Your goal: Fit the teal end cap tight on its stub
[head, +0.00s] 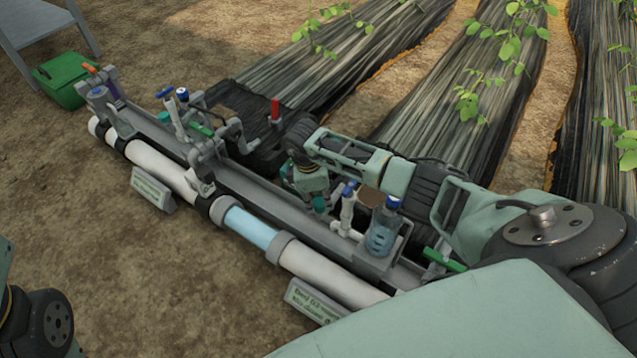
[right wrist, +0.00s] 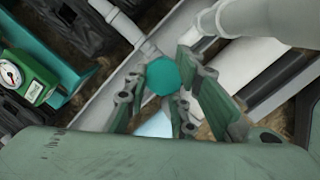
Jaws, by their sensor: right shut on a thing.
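The teal end cap (right wrist: 163,76) shows as a round teal face between the fingers in the right wrist view. It also shows small and teal in the head view (head: 319,204), under my right arm. My right gripper (right wrist: 160,90) is shut on the cap, low over the skid; it also shows in the head view (head: 316,197). White pipework (right wrist: 225,20) runs close beside the cap in the right wrist view. I cannot tell which end is the stub, nor whether the cap touches it. My left gripper is out of view.
A clear bottle with a blue cap (head: 383,230) and a white blue-handled valve fitting (head: 347,208) stand just right of the gripper. The long white pipe (head: 325,277) runs along the skid's front. A green gauge unit (right wrist: 28,78) is at left in the wrist view.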

